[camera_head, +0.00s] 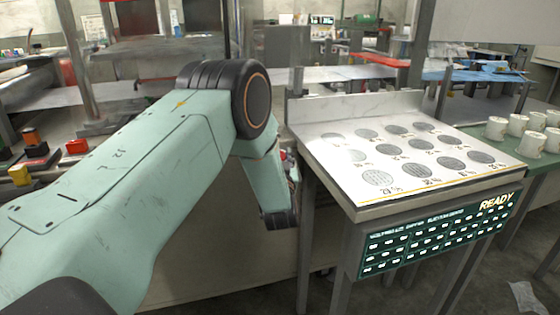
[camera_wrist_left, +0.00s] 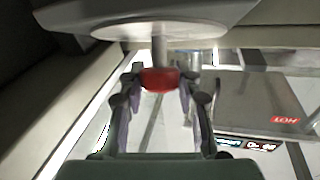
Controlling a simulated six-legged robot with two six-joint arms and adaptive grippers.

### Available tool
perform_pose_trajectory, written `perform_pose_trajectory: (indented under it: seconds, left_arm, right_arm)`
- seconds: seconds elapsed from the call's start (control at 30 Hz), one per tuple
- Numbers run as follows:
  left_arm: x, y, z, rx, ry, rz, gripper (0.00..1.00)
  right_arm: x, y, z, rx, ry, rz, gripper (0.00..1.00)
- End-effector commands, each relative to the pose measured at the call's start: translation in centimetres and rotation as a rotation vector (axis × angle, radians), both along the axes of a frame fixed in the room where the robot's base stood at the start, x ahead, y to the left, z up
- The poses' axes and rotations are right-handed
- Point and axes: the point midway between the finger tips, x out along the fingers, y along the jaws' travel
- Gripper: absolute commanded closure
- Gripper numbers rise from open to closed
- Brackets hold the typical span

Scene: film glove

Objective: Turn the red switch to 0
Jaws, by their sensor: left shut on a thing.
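The red switch (camera_wrist_left: 158,80) shows in the left wrist view as a red knob on a short grey stem, below a pale round disc. My left gripper (camera_wrist_left: 160,88) has one finger on each side of the red knob and is shut on it. In the head view my left arm reaches in from the left and bends down beside the marble-topped table. Its fingers are hidden there, and only a small red spot shows by the wrist. I cannot read any switch marking or its setting. My right gripper is not in view.
The marble-topped table (camera_head: 352,185) carries several round grey mesh discs, with a lit READY panel (camera_head: 440,235) on its front. Several white cups (camera_head: 532,143) stand at the right. Red and yellow blocks (camera_head: 30,150) lie at the far left. A red HOT label (camera_wrist_left: 285,120) shows in the wrist view.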

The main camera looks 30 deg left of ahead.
Motion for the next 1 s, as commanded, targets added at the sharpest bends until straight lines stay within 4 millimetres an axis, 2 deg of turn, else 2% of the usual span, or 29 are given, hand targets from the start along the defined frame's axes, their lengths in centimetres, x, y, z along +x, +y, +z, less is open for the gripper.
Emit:
perform_pose_trajectory:
  seconds: [0.3, 0.7, 0.73, 1.0]
  left_arm:
    - [-0.01, -0.01, -0.06, -0.028, -0.031, 0.075, 0.98]
    - [-0.01, 0.02, -0.02, -0.031, -0.035, 0.08, 0.98]
    - [-0.01, 0.02, -0.02, -0.031, -0.035, 0.08, 0.66]
    - [-0.01, 0.03, 0.0, -0.03, -0.034, 0.08, 0.43]
  right_arm:
    - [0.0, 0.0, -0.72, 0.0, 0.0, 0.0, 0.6]
    - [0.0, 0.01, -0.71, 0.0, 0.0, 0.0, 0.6]
    - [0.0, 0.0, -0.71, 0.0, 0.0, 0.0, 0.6]
    - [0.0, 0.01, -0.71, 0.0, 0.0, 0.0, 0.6]
